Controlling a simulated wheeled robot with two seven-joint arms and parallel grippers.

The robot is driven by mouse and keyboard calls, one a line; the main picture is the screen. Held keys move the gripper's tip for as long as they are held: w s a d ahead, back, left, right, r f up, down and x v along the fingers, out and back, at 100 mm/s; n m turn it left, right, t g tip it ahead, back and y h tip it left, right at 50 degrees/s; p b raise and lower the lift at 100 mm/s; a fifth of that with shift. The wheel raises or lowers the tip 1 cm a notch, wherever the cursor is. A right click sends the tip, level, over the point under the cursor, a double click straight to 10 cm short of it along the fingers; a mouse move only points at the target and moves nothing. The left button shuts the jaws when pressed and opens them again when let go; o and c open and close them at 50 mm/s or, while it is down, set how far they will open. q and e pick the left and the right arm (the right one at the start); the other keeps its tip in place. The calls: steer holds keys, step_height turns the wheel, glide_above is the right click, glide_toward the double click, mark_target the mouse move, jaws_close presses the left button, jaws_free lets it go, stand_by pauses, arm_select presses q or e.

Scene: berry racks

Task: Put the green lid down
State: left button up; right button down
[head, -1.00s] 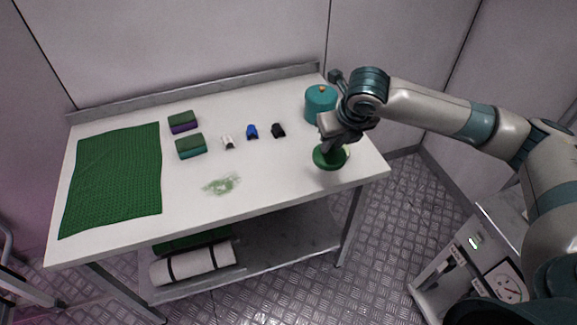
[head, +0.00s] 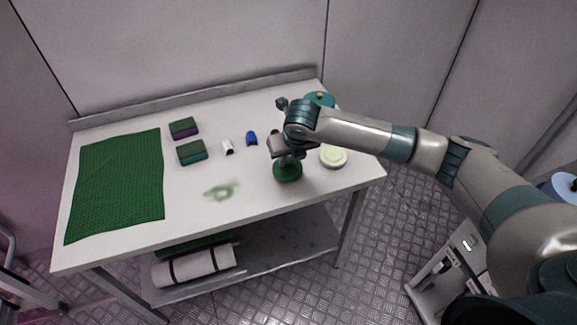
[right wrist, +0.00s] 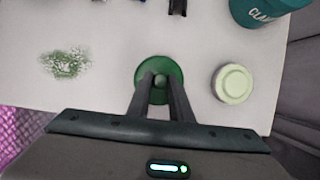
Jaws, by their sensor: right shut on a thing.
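The green lid (head: 288,172) is round with a knob on top. My right gripper (head: 287,156) is shut on the lid's knob, above the right half of the white table. In the right wrist view the lid (right wrist: 171,72) shows below the two fingertips (right wrist: 160,88). Whether the lid touches the tabletop I cannot tell. A pale cream round container (head: 333,157) stands just to the right of the lid, apart from it. My left gripper is not in view.
A teal canister (right wrist: 262,8) stands behind, near the table's right end. A green smear (head: 222,190) lies left of the lid. Two sponges (head: 192,152), a white clip (head: 228,147), a blue clip (head: 251,138) and a green cloth (head: 117,187) lie farther left. The table (head: 250,206) is bare near the front edge.

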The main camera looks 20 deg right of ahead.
mark_target(289, 168)
step_height(289, 168, down, 3)
steer(key=shift+f+p, duration=0.2)
steer(key=shift+p, duration=0.6)
steer(key=shift+f, duration=0.3)
steer(key=c, duration=1.6)
jaws_free()
steer(key=shift+f, duration=0.1)
steer(key=b+v, duration=0.2)
steer(key=v, duration=1)
